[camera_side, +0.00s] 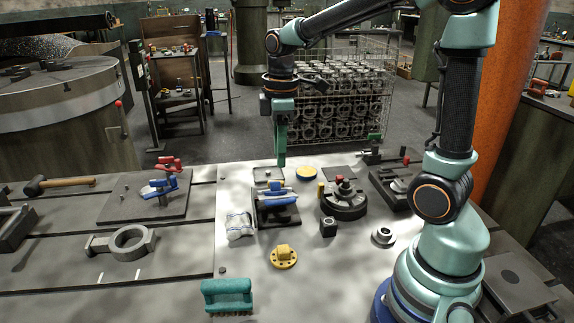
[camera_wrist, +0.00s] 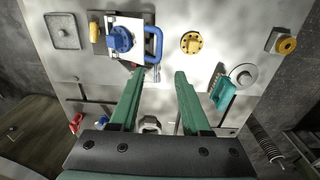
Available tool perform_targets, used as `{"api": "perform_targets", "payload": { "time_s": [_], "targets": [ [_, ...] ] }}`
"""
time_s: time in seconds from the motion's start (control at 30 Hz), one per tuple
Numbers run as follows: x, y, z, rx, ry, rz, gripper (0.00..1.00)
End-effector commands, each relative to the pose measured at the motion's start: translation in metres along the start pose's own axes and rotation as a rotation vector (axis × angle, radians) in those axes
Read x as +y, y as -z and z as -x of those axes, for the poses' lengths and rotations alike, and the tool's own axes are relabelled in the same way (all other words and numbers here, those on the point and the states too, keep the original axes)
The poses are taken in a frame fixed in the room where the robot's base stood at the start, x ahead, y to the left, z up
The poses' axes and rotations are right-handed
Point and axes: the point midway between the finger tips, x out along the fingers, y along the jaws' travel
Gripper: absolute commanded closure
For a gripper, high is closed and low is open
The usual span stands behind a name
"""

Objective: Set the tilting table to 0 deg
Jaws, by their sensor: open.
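What looks like the tilting table (camera_side: 277,214) stands on the light plate in the side view, with a dark base, a pale top and blue parts. In the wrist view its pale top (camera_wrist: 118,22) is at the upper left, with a round blue part (camera_wrist: 121,39) and a blue handle (camera_wrist: 155,45) on its right side. The top seems tilted in the side view, but I cannot read its angle. My gripper (camera_wrist: 160,71) is open and empty, its green fingers apart. In the side view my gripper (camera_side: 282,162) points down, above and behind the table, apparently apart from it.
A yellow flange (camera_side: 284,259), a white casting (camera_side: 240,226) and a teal brush (camera_side: 228,293) lie nearby. A dark round fixture (camera_side: 344,205) stands to the right. A red and blue clamp (camera_side: 160,187) is at left. The plate's front middle has bare room.

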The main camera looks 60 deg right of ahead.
Motion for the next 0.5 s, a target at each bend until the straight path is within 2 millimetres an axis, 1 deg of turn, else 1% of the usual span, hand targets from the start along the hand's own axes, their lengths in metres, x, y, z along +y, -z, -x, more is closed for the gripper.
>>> {"api": "perform_targets", "payload": {
  "time_s": [0.17,0.27,0.5],
  "targets": [
    [0.001,-0.001,-0.015,-0.004,0.006,0.007,0.53],
    [0.0,-0.001,-0.031,-0.005,0.006,0.006,0.53],
    [0.001,-0.003,-0.078,-0.005,0.006,0.005,0.53]
  ]
}}
